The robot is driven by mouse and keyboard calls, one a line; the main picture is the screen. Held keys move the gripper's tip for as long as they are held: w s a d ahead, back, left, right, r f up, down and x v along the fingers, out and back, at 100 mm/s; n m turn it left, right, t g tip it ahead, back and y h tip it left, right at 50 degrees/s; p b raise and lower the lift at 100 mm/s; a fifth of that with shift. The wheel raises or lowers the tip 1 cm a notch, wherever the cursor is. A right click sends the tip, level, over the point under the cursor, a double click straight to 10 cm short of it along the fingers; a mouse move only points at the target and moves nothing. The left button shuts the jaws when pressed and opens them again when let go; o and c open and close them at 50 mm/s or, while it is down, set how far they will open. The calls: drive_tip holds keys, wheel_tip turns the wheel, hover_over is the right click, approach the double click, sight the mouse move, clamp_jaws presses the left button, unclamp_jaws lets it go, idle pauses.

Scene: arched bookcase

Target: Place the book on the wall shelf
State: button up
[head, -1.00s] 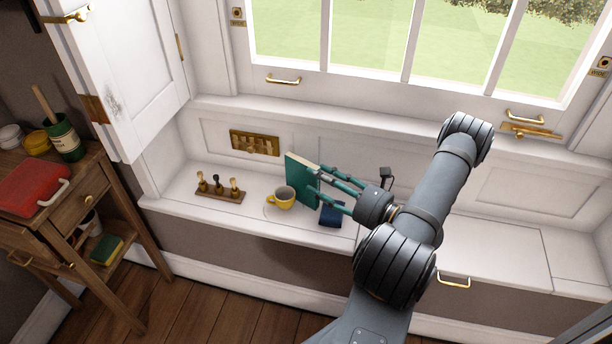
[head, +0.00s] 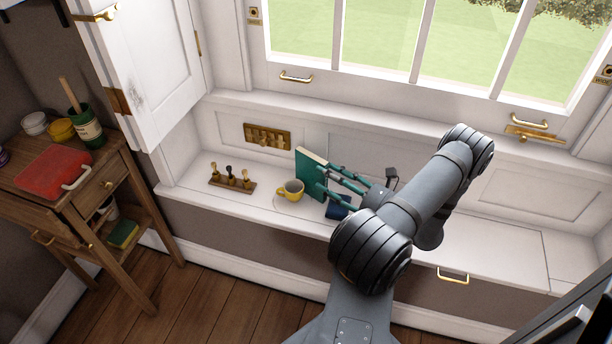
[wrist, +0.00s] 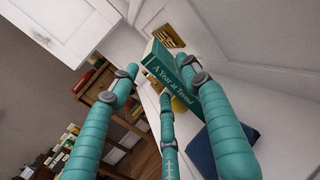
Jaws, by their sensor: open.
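A teal-green book (head: 310,174) with pale pages stands upright on the white window seat (head: 270,213). I cannot make out the wall shelf clearly.
A yellow mug (head: 291,191) stands just left of the book, and a dark blue object (head: 337,211) lies under my fingers. A stand with small pegs (head: 232,180) is further left. A wooden side table (head: 110,185) holds a red case (head: 53,170). The seat's right part is clear.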

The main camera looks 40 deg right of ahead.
sight(296, 159)
drive_tip(key=shift+f+b+x, duration=0.15)
drive_tip(key=shift+b+x, duration=0.05)
drive_tip(key=shift+x, duration=1.5)
drive_tip(key=shift+f+b+x, duration=0.15)
drive_tip(key=shift+b+x, duration=0.05)
drive_tip(key=shift+x, duration=1.5)
drive_tip(key=shift+c, duration=0.5)
clamp_jaws()
drive_tip(key=shift+d, duration=0.1)
